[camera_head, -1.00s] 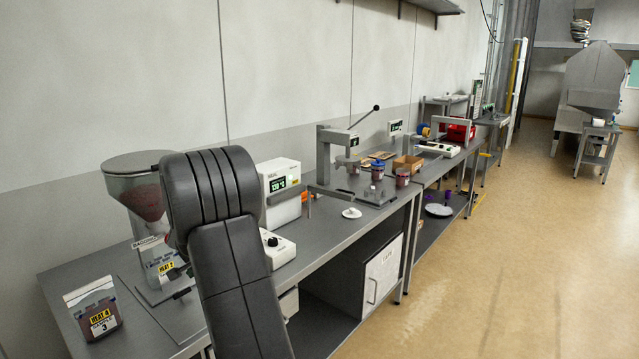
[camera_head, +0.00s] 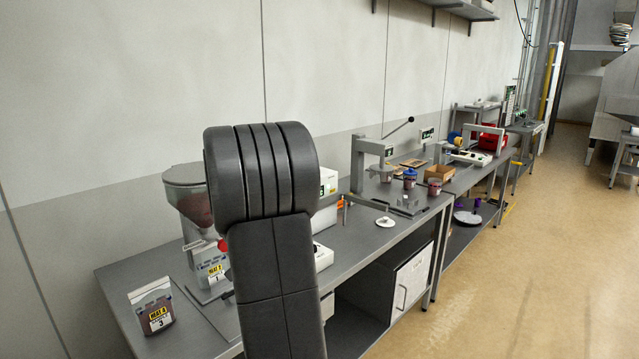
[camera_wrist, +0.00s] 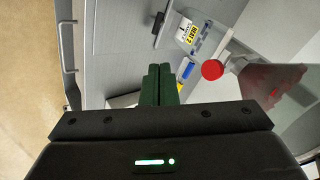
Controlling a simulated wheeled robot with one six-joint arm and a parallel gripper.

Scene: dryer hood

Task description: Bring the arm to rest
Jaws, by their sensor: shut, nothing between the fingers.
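My gripper (camera_wrist: 160,85) shows in the wrist view as two dark green fingers, pressed together with nothing between them. In the wrist view it points over the grey bench (camera_wrist: 122,45), apart from the labelled bag (camera_wrist: 188,33) and the red knob (camera_wrist: 212,70). In the head view my dark arm rises in front of the bench (camera_head: 150,268). The gripper itself is hidden there behind my arm.
A hopper machine (camera_head: 186,192) stands left of my arm, with a labelled bag (camera_head: 212,268) at its foot. Another bag (camera_head: 152,308) stands at the bench's left end. A lever press (camera_head: 360,165) and cups are further right. The floor (camera_head: 500,290) at right is clear.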

